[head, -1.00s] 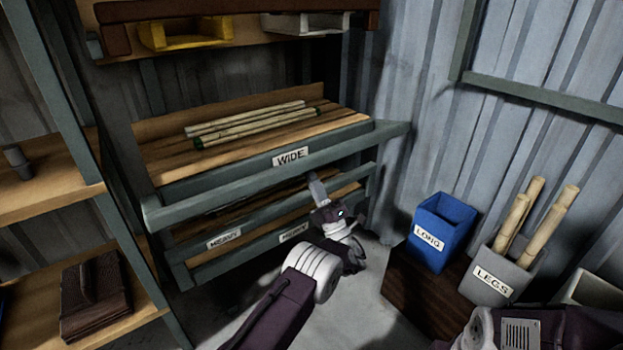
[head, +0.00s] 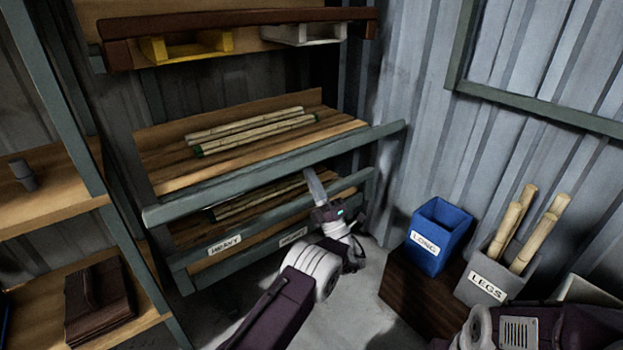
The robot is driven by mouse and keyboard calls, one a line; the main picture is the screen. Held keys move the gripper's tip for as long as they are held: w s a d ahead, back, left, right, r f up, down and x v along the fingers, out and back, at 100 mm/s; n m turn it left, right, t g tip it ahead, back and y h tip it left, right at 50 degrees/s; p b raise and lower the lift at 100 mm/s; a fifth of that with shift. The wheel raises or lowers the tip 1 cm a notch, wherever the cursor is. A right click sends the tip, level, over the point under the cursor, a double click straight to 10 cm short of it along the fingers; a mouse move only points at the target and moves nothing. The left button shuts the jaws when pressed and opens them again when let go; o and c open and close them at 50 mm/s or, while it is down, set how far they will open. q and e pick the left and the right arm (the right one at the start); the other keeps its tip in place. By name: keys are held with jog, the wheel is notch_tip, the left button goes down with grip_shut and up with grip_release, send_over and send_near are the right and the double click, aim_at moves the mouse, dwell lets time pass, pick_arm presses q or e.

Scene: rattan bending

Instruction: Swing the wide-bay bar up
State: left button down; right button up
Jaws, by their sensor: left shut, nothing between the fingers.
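The wide-bay bar (head: 240,182) is a long grey-green rail. It now runs across the front edge of the upper rack shelf, and the WIDE label is hidden behind it. Its right end sticks out past the rack toward the wall. My left gripper (head: 314,180) is shut and empty, pointing up with its tip just below the bar; I cannot tell whether it touches. Several bamboo poles (head: 250,132) lie on the wide shelf (head: 165,172) behind the bar. My right gripper is out of view.
A lower bay with HEAVY labels (head: 225,245) has its own rail and more poles (head: 265,200). A blue LONG bin (head: 438,238) and a grey LEGS bin (head: 483,285) with canes stand at the right. Side shelves (head: 60,190) stand at the left.

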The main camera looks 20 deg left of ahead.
aim_at(307, 156)
pick_arm(q)
notch_tip(307, 156, up, 2)
jog(key=shift+a+r+p, duration=0.1)
jog(key=shift+p, duration=0.55)
jog(key=shift+w+a+r+p, duration=0.15)
jog(key=shift+a+r+p, duration=0.05)
jog(key=shift+r+p, duration=0.3)
jog(key=shift+w+a+r+p, duration=0.15)
jog(key=shift+r+p, duration=0.2)
jog(key=shift+r, duration=0.25)
jog(key=shift+w+a+r+p, duration=0.15)
jog(key=shift+a+r+p, duration=0.05)
jog(key=shift+r+p, duration=0.3)
jog(key=shift+r, duration=0.15)
jog(key=shift+p+x, duration=0.6)
jog(key=shift+x, duration=1.05)
